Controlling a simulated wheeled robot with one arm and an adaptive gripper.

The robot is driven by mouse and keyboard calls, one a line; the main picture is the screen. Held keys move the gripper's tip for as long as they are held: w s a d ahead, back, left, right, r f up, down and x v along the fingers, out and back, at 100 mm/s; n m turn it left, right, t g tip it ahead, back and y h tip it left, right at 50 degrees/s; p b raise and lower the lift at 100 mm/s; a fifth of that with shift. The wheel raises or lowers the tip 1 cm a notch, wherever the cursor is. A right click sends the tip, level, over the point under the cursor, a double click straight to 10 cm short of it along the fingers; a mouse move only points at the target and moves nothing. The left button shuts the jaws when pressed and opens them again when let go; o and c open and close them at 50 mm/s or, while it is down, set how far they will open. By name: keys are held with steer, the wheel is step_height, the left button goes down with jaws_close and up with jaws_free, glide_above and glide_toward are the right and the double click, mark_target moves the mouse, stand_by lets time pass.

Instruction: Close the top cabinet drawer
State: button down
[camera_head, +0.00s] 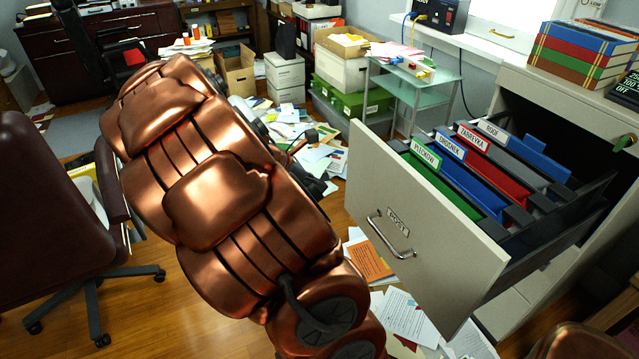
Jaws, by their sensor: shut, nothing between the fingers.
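The top cabinet drawer (425,225) is pulled far out of the beige cabinet (570,98) at the right. Its front panel has a metal handle (390,238) and a label. My copper arm fills the middle left of the view. My gripper (305,145), dark and partly hidden behind the arm, shows to the left of the drawer front, apart from it. It looks shut and empty; its fingertips are hard to make out.
Bound books (580,55) lie on the cabinet top, and a key sits in its lock (625,142). Papers (405,315) litter the floor below the drawer. A glass side table (410,85) stands behind it. An office chair (60,220) stands at the left, with bare wooden floor beside it.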

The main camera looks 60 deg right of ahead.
mark_target(358, 193)
steer(key=shift+s+d+f+p, duration=0.1)
steer(key=shift+s+d+f, duration=0.7)
steer(key=shift+d, duration=0.5)
steer(key=shift+s+d+f+p, duration=0.1)
steer(key=shift+s+d+f, duration=0.75)
steer(key=shift+d, duration=0.5)
steer(key=shift+s+d+f+p, duration=0.1)
steer(key=shift+s+d+f, duration=0.7)
steer(key=shift+d, duration=0.5)
steer(key=shift+w+d, duration=0.1)
